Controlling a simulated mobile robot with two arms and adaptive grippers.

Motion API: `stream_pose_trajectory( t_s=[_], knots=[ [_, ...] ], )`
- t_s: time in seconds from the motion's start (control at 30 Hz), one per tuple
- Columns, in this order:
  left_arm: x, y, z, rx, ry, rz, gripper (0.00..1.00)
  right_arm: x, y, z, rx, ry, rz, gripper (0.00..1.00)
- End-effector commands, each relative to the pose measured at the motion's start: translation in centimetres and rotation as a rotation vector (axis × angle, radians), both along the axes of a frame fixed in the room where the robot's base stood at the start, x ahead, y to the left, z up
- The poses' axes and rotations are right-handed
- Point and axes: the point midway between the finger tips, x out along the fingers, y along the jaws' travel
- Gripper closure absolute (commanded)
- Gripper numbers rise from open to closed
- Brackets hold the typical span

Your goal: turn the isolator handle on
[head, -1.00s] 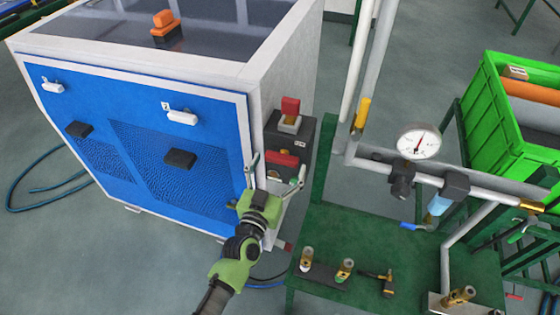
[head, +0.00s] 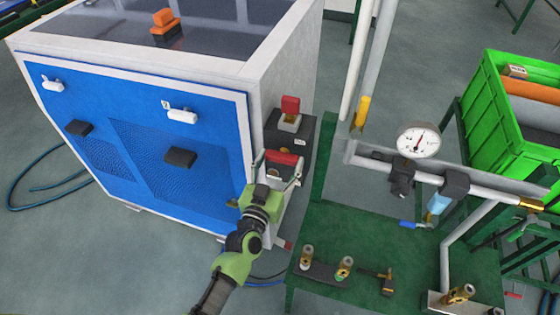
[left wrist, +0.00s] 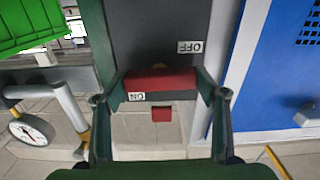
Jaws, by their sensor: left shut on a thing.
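The isolator handle (head: 283,158) is a red bar on a dark box on the side of the blue and white cabinet. It lies across the box, and it also shows in the left wrist view (left wrist: 160,80) beside white ON and OFF labels. My left gripper (head: 281,161) has its fingers at the two ends of this bar and is shut on it. In the left wrist view the dark green fingers (left wrist: 160,84) touch or nearly touch both bar ends. My right gripper is not in view.
Above the handle on the same side is another red-topped switch (head: 290,105). To the right stand a green table (head: 400,240) with fittings, grey pipes with a pressure gauge (head: 418,141), and a green crate (head: 490,100). A blue hose lies on the floor at left.

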Motion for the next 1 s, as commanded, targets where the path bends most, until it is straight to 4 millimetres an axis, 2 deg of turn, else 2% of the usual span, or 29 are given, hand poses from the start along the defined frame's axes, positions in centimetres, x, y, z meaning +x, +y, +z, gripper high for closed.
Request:
stream_pose_trajectory(
  t_s=[0.27,1.0],
  knots=[
    [0.0,0.0,0.0,-0.168,0.053,0.0,0.56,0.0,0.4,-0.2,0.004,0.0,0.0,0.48],
    [0.0,0.0,-0.1,-0.834,0.27,0.0,0.56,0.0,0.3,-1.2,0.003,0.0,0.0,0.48]
  ],
)
